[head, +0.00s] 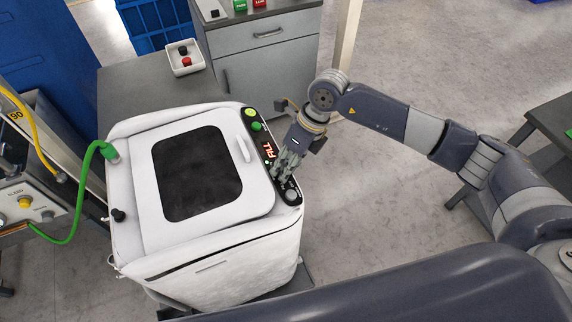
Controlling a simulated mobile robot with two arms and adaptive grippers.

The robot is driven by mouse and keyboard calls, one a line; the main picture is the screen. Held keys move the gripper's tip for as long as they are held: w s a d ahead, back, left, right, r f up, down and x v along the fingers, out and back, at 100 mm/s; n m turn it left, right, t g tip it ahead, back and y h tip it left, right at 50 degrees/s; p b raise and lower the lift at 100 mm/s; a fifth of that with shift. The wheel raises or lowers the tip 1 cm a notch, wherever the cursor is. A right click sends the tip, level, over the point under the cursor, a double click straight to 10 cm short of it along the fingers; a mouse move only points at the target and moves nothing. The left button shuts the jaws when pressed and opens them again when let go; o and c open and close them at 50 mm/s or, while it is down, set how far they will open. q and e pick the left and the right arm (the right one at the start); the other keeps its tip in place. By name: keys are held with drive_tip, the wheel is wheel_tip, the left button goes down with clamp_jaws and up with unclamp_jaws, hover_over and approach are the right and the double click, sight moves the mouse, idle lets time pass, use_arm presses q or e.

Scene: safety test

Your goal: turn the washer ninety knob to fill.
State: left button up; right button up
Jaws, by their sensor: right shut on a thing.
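The white washer (127,205) with a dark square window in its lid stands at the left centre. Its black control panel (263,137) runs along its right edge, with green controls at the far end and lit red letters on a display (268,149), too small to read surely. My right gripper (281,171) comes in from the right and is down at the panel, just nearer than the display. It is shut on the washer knob, which its fingers hide. A pale round control (291,194) shows at the panel's near end. My left gripper is out of view.
A green hose (83,179) joins the washer's left side to a panel box (32,205). A grey cabinet (267,62) and a counter (140,88) with a white switch box (185,58) stand behind. Open floor (360,190) lies right of the washer.

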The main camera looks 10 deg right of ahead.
drive_tip(key=shift+r+m, duration=0.1)
drive_tip(key=shift+m, duration=0.2)
drive_tip(key=o, duration=1.1)
